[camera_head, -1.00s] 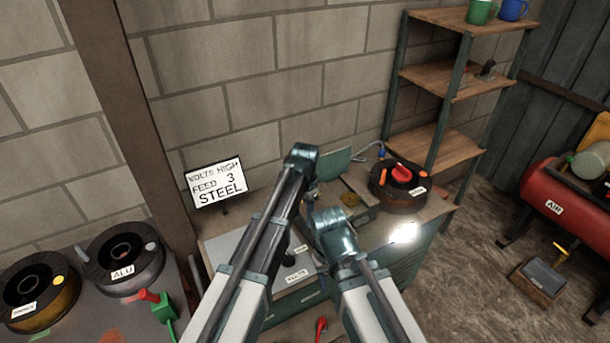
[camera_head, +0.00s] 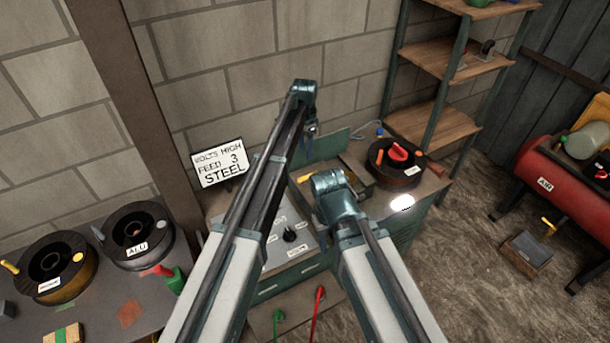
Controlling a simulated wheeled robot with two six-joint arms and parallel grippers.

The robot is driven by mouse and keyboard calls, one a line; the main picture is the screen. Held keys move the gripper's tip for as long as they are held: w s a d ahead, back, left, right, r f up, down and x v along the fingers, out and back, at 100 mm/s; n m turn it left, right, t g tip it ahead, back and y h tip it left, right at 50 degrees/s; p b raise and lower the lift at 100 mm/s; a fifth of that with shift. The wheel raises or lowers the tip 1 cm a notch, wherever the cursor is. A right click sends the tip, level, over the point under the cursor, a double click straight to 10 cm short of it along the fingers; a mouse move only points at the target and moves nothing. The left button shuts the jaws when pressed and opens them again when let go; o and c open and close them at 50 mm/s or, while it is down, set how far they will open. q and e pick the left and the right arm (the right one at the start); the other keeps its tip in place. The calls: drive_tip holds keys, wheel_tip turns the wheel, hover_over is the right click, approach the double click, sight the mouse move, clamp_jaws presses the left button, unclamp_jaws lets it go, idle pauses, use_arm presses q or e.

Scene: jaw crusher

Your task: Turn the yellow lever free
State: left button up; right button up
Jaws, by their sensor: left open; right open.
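A small yellow lever (camera_head: 305,177) shows at the open, green-lidded part of the workbench machine, just left of my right gripper. Only part of it is visible between my arms. My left gripper (camera_head: 312,130) hangs above and behind the lever, in front of the wall, apart from it. My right gripper (camera_head: 326,188) is close to the lever's right side. Its fingertips are hidden behind its wrist, so I cannot tell whether it touches the lever. Both grippers are open, with nothing seen in them.
A spool with a red handle (camera_head: 398,152) sits on the machine's right. A sign (camera_head: 219,163) reads "VOLTS HIGH FEED 3 STEEL". A control panel with a black knob (camera_head: 290,236) is in front. Spools (camera_head: 134,236) stand on the left table. A shelf (camera_head: 435,128) stands at the back right.

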sight(305, 178)
use_arm(q)
wheel_tip(305, 178, down, 13)
drive_tip(key=b, duration=1.2)
drive_tip(key=shift+r, duration=0.15)
clamp_jaws()
idle(0.6)
